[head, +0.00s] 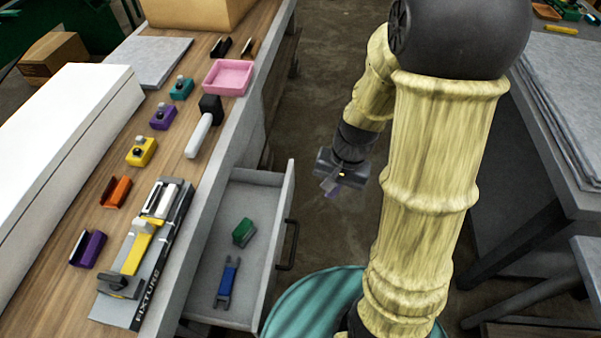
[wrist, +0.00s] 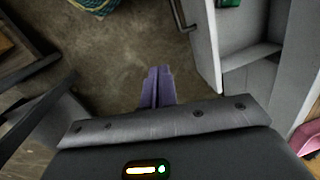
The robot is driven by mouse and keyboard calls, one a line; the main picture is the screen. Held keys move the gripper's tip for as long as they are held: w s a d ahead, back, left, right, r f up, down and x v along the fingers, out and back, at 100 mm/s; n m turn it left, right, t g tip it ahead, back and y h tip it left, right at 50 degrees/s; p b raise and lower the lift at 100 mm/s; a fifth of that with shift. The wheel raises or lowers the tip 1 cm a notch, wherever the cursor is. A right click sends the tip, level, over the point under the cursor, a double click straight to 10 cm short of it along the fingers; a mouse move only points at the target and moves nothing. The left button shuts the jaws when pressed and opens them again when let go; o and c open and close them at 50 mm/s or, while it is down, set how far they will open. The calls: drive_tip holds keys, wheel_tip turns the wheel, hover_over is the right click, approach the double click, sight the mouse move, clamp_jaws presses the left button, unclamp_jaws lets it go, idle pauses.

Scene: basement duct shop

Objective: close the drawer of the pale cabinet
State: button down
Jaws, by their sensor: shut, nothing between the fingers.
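The drawer (head: 284,220) of the pale cabinet (head: 228,150) stands open under the wooden worktop in the head view, with a dark bar handle (head: 288,245) on its front. A green block (head: 243,232) and a blue tool (head: 227,282) lie inside it. My gripper (head: 332,188) is shut and empty, hanging over the floor beyond and to the right of the drawer, apart from it. In the wrist view its purple fingers (wrist: 157,88) are together, with the drawer (wrist: 207,45) and part of its handle (wrist: 181,14) at upper right.
The wooden worktop (head: 175,75) holds a pink tray (head: 228,77), a fixture (head: 150,250) and several small coloured parts. A grey-topped table (head: 565,90) stands on the right. Bare floor (head: 315,90) lies between the two.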

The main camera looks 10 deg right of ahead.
drive_tip(key=w+d+f+m+t+y+p, duration=0.1)
drive_tip(key=w+d+f+m+y+p, duration=0.1)
drive_tip(key=w+m+p, duration=0.3)
drive_tip(key=w+d+f+m+t+y+p, duration=0.1)
drive_tip(key=w+d+f+m+y+p, duration=0.2)
drive_tip(key=m, duration=0.8)
drive_tip(key=shift+w+d+f+t+y+p, duration=0.35)
drive_tip(key=shift+w+f+y+p, duration=0.5)
drive_tip(key=shift+w, duration=0.3)
drive_tip(key=p, duration=0.1)
approach(291, 183)
wheel_tip(291, 183, down, 3)
drive_tip(key=shift+w+a+f+p, duration=0.1)
drive_tip(key=shift+w+a+p, duration=0.1)
drive_tip(key=shift+a, duration=0.45)
drive_tip(key=shift+w+a+f+p, duration=0.15)
drive_tip(key=shift+a+p, duration=0.1)
drive_tip(key=shift+a, duration=0.4)
drive_tip(key=shift+w+a+f+p, duration=0.1)
drive_tip(key=shift+a+p, duration=0.1)
drive_tip(key=shift+a, duration=0.5)
drive_tip(key=shift+w, duration=0.15)
